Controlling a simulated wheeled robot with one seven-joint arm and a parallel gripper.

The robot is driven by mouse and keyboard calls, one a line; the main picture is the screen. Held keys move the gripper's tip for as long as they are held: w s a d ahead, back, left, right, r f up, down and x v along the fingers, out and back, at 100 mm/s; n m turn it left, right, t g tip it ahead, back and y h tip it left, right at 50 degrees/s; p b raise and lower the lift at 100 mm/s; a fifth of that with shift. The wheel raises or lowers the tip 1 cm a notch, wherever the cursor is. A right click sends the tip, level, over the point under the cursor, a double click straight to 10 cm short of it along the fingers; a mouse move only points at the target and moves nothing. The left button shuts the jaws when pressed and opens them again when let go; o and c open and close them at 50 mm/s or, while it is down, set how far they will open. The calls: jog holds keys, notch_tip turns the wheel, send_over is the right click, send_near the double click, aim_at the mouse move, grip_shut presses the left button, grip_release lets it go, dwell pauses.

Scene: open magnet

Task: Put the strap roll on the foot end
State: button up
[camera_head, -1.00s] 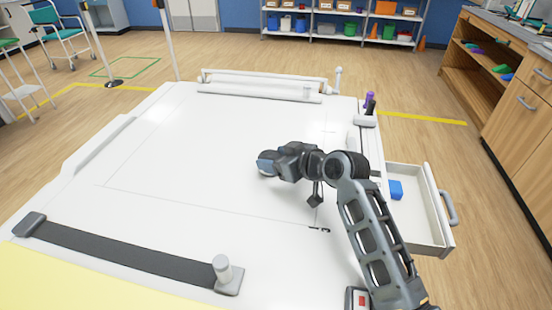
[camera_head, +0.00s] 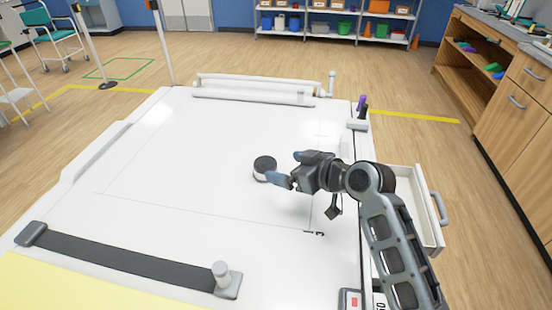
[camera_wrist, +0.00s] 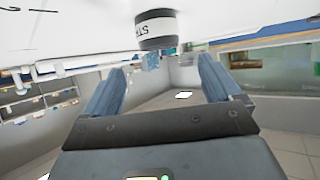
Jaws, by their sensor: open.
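The strap roll (camera_head: 264,168), a short dark cylinder with a white band, stands on the white table top (camera_head: 190,160), right of its middle. My gripper (camera_head: 275,179) is open and empty, just to the right of the roll. In the wrist view the roll (camera_wrist: 156,30) shows its lettered white band beyond the two blue fingertips of my gripper (camera_wrist: 160,75), apart from them. No label shows which end of the table is the foot end.
A dark strap (camera_head: 120,258) with a peg (camera_head: 222,274) crosses the near end, beside a yellow surface (camera_head: 60,285). A white rail (camera_head: 255,87) spans the far end. An open drawer (camera_head: 432,225) juts out at right. The table's middle and left are clear.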

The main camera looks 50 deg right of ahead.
jog(key=shift+p+v, duration=0.55)
jog(key=shift+v, duration=2.05)
